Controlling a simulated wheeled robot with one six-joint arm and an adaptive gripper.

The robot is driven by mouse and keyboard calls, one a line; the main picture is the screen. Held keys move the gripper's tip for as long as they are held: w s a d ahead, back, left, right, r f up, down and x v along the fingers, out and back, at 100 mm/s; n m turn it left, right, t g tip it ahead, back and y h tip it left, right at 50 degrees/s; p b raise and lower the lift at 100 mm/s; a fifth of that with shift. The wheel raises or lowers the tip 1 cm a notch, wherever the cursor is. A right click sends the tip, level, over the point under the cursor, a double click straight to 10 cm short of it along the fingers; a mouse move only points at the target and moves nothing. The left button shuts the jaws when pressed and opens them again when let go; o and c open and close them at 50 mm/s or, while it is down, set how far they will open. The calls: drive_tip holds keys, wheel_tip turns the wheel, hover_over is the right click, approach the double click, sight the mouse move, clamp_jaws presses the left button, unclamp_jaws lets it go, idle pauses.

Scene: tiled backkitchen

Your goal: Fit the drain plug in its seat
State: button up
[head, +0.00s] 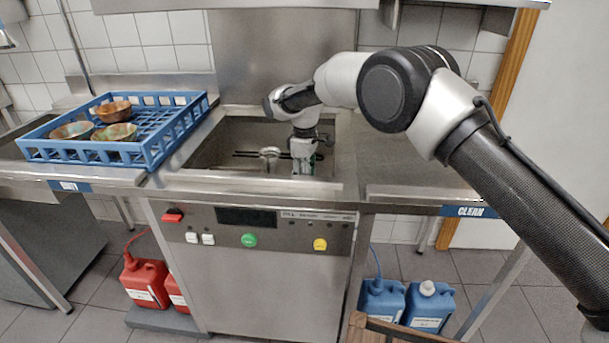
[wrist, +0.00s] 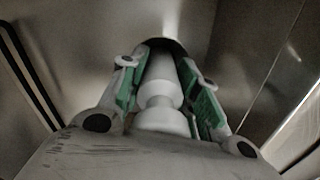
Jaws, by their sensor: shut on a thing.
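My gripper (head: 303,158) reaches down into the steel basin of the machine. In the wrist view its green-padded fingers (wrist: 164,95) are closed on the pale grey drain plug (wrist: 160,118), one pad on each side. The plug has a narrow neck and a wider cylindrical part pointing away from the wrist camera. A dark rounded opening (wrist: 168,43), apparently the seat, shows just past the plug's far end. The plug overlaps it, so I cannot tell whether the two touch. In the head view the plug is not clearly visible.
The basin's front rim (head: 250,188) and walls surround my gripper closely. A round metal fitting (head: 270,153) and dark bars stand left of it. A blue rack (head: 150,160) with bowls (head: 115,132) is at the left. The right counter (head: 400,170) is clear below my arm.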

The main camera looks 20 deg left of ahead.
drive_tip(key=shift+f, duration=0.95)
drive_tip(key=o, duration=1.1)
drive_tip(key=shift+f, duration=0.15)
drive_tip(key=o, duration=0.7)
drive_tip(key=shift+r, duration=0.2)
drive_tip(key=shift+r, duration=4.05)
